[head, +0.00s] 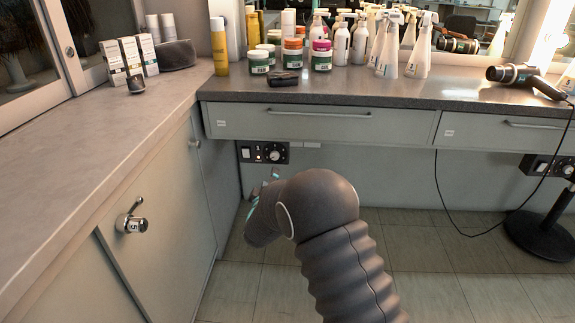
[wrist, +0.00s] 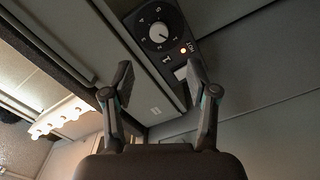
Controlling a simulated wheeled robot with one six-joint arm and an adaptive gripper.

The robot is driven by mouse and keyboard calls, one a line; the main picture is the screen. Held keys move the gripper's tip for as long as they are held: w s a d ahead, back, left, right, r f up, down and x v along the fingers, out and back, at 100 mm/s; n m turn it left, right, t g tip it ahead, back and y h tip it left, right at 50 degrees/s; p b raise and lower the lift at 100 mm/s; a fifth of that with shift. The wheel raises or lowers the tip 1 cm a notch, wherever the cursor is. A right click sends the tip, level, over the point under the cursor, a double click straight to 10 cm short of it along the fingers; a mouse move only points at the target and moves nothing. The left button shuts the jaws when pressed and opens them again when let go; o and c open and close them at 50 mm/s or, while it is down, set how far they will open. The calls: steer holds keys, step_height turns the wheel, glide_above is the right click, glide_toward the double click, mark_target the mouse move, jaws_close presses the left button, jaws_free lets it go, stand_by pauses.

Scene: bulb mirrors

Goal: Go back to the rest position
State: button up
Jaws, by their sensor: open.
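My gripper (wrist: 158,80) is open and empty in the wrist view, its two dark fingers spread apart. A wall control panel (wrist: 146,20) with a round dial (wrist: 159,33) and a lit orange lamp (wrist: 183,51) shows just beyond the fingertips, apart from them as far as I can tell. In the head view my gripper (head: 264,182) is mostly hidden by my own wrist; only small teal and dark parts show, just below the same panel (head: 263,152) under the counter.
A grey counter (head: 340,92) with drawers runs above my gripper, holding jars, bottles and a hair dryer (head: 520,75). A side cabinet (head: 160,225) with a knob stands at left. A cord and dark round stand (head: 540,235) are at right. The tiled floor between is clear.

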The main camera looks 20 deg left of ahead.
steer(key=s+a+f+m+g+y, duration=0.1)
steer(key=s+f+g, duration=0.3)
steer(key=f, duration=0.2)
steer(key=s+a+f+m+g, duration=0.1)
steer(key=s+f+m+g, duration=0.15)
steer(key=f, duration=0.35)
steer(key=s+d+g, duration=0.4)
steer(key=s, duration=0.2)
steer(key=s+d+r+m+h, duration=0.1)
steer(key=s+d+r+m, duration=0.2)
steer(key=s+d+r, duration=0.6)
steer(key=s+d+r+m+g+h, duration=0.1)
steer(key=s+d+r+m, duration=0.3)
steer(key=d, duration=1.6)
steer(key=s+d+r+m+h, duration=0.3)
steer(key=s+d+r+m, duration=0.1)
steer(key=s+d+r, duration=0.9)
steer(key=shift+s+d+r, duration=0.3)
steer(key=shift+s+d, duration=0.15)
steer(key=shift+d, duration=0.8)
